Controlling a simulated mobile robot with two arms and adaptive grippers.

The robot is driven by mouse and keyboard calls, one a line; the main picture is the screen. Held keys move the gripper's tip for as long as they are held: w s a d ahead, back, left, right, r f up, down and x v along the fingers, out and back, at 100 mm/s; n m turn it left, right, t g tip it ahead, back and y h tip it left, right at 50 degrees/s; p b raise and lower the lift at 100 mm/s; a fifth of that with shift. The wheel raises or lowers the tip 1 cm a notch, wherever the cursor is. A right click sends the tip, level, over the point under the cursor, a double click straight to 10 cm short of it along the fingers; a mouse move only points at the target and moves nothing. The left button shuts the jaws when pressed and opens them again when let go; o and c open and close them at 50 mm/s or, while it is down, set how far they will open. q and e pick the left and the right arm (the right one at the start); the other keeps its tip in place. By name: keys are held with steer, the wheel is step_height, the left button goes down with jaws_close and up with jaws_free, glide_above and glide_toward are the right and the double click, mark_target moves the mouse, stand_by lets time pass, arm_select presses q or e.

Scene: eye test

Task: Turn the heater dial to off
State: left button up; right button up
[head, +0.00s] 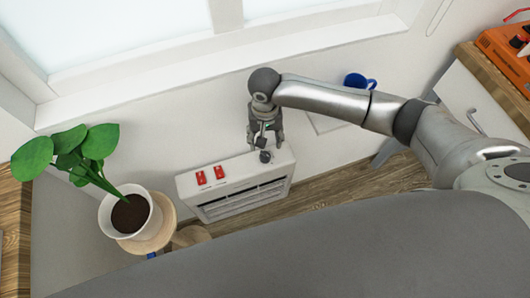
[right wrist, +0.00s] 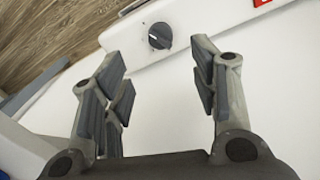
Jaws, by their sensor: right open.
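A white heater (head: 235,207) stands against the wall in the head view. Its dark round dial (head: 265,156) is at the right end of the top face. In the right wrist view the dial (right wrist: 160,36) lies beyond my fingertips, roughly in line with the gap between them. Marks around the dial are too small to read. My right gripper (head: 266,142) is just above the dial. In the right wrist view my right gripper (right wrist: 158,72) is open, with its fingers apart and nothing between them. My left gripper is not in view.
Two red switches (head: 210,174) are on the heater's top left. A potted plant (head: 130,213) stands on a round wooden stool (head: 160,233) to the left. An orange object (head: 505,50) sits on a counter at the right.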

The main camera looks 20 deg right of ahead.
mark_target(265, 154)
step_height(265, 154, down, 10)
steer(key=shift+f+b, duration=0.1)
steer(key=shift+b, duration=0.35)
